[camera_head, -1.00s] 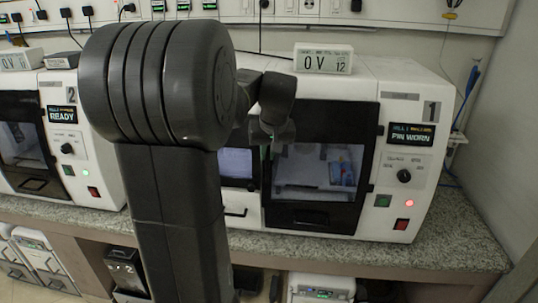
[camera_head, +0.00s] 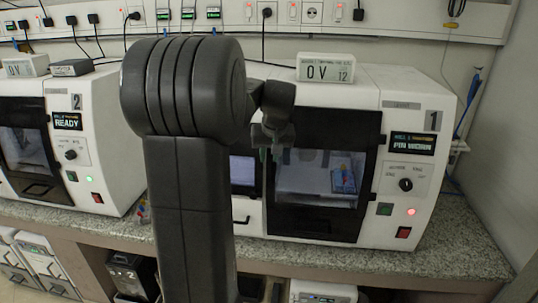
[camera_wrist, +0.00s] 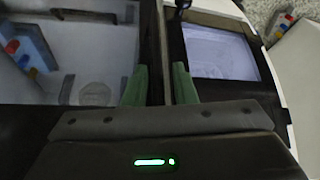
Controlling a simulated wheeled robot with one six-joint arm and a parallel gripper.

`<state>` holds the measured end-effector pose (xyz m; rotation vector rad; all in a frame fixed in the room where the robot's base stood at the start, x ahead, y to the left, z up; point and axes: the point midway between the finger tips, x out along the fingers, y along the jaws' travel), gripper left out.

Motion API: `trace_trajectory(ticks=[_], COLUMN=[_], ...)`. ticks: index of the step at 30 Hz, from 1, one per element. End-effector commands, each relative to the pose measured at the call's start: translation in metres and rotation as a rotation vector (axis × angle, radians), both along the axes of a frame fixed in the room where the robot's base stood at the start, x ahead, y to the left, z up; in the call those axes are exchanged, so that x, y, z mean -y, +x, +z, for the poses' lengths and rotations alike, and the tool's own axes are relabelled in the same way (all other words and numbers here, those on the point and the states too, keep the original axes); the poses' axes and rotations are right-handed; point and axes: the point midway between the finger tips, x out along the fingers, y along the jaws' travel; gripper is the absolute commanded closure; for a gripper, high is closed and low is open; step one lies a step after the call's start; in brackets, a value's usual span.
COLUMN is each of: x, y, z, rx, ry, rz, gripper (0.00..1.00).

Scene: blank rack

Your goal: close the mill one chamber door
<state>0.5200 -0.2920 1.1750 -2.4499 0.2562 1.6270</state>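Mill one (camera_head: 412,205), the white machine marked 1, stands on the counter at the right; its display reads PIN WORN. Its dark-framed chamber door (camera_head: 310,222) has a window, through which a lit chamber and a blue item show. I cannot tell whether the door is fully shut. My gripper (camera_head: 270,152) is in front of the door's upper left side. In the wrist view my gripper (camera_wrist: 158,82) has two green fingertips apart, with a dark upright edge and a pale strip visible between them. I cannot tell whether they touch that edge.
A small screen (camera_head: 242,170) sits left of the door. A grey 0V box (camera_head: 325,68) rests on top of mill one. Mill two (camera_head: 115,150), showing READY, stands at the left. The granite counter (camera_head: 435,262) has a narrow bare strip in front. A wall (camera_head: 510,150) bounds the right.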

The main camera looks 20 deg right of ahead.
Motion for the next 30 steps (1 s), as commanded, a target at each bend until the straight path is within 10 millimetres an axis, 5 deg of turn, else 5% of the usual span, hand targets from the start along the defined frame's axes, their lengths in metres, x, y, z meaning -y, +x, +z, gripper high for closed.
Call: trace_trajectory(ticks=[11, 30], x=[0.001, -0.007], y=[-0.004, -0.051], z=[0.007, 0.12], rx=[-0.002, 0.002], ry=[-0.002, -0.004], rz=[-0.002, 0.0], gripper=[0.69, 0.69])
